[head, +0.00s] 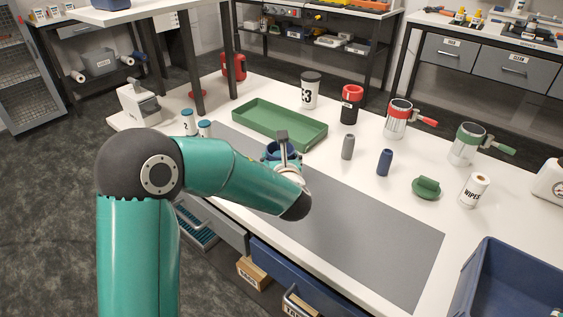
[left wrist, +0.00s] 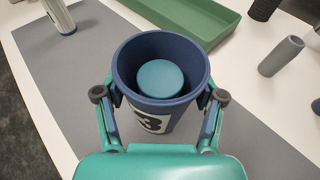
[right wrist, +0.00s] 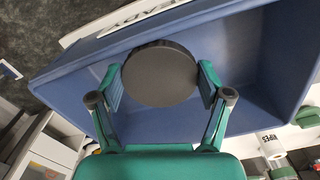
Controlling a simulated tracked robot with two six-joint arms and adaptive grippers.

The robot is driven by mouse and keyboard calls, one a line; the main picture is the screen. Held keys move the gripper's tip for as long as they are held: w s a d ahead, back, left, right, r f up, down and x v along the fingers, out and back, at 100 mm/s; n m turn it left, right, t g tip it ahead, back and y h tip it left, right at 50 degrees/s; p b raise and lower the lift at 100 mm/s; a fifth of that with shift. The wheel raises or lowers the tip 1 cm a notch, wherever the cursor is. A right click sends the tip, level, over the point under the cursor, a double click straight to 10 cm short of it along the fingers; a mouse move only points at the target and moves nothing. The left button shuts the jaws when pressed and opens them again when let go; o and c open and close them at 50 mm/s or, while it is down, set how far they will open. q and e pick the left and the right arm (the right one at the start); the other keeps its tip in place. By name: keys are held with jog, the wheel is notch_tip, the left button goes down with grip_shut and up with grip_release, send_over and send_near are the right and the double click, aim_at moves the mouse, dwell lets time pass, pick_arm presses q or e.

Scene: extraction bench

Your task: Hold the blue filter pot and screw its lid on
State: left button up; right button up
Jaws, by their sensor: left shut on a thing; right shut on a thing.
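The blue filter pot (left wrist: 128,63) stands upright on the grey mat, its top open, with a teal round cap (left wrist: 160,78) visible inside. My left gripper (left wrist: 160,97) is shut on the pot's sides. In the head view the pot (head: 269,152) shows behind my left gripper (head: 283,148), partly hidden. My right gripper (right wrist: 160,88) is shut on a dark round disc (right wrist: 160,73), seen face-on, over a blue crate. It looks like a lid, but I cannot tell whether anything is below it.
The blue crate (head: 485,262) stands at the right front; its READY label shows in the right wrist view. A green tray (head: 252,112) lies behind the pot. The mat (head: 385,240) is clear right of the pot.

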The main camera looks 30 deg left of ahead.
pick_arm(q)
notch_tip(320, 180, up, 19)
jog(key=p, duration=0.4)
pick_arm(e)
notch_tip(320, 180, up, 4)
jog(key=shift+r, duration=0.1)
pick_arm(q)
jog(key=o, duration=0.5)
jog(key=c, duration=0.9)
jog(key=shift+c, duration=0.2)
pick_arm(e)
jog(key=shift+s, duration=0.1)
